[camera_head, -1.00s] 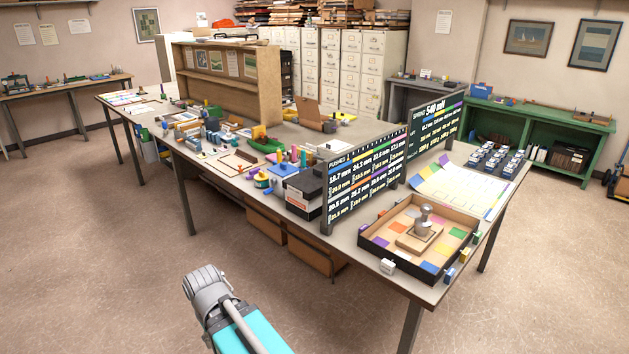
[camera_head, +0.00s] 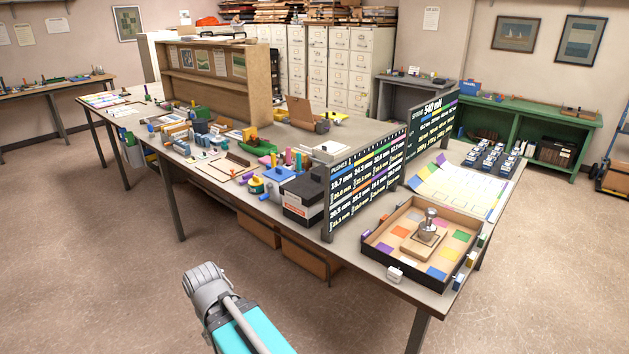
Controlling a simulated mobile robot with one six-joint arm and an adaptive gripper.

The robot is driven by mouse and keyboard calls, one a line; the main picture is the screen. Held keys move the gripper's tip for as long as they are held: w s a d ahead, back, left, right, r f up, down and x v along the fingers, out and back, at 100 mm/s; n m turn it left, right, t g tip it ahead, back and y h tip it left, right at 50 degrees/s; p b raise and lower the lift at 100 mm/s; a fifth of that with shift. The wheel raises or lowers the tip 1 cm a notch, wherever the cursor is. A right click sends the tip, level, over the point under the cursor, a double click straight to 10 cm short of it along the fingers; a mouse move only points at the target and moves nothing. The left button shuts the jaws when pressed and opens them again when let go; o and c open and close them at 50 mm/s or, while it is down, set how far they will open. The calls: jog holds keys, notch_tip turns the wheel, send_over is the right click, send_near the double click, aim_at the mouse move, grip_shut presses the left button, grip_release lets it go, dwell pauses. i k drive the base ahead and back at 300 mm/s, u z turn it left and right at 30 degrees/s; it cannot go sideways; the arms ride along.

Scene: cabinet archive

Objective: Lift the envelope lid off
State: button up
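I cannot tell for sure which thing is the envelope lid. A dark box (camera_head: 303,203) with a white and orange label stands on the long table, left of the front display board. An open brown cardboard box (camera_head: 300,110) with a raised flap stands farther back on the same table. Part of my arm, grey and teal, shows at the bottom of the view, well in front of the table. My gripper's fingers do not show.
The long table (camera_head: 377,278) carries upright display boards (camera_head: 366,182), a shallow tray (camera_head: 378,258) with coloured squares and a metal-topped piece, and many small items. A wooden shelf unit (camera_head: 214,99) stands at its back. The floor (camera_head: 90,260) in front is clear.

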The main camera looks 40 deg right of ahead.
aim_at(308, 189)
jog(key=i, duration=0.95)
jog(key=z, duration=1.5)
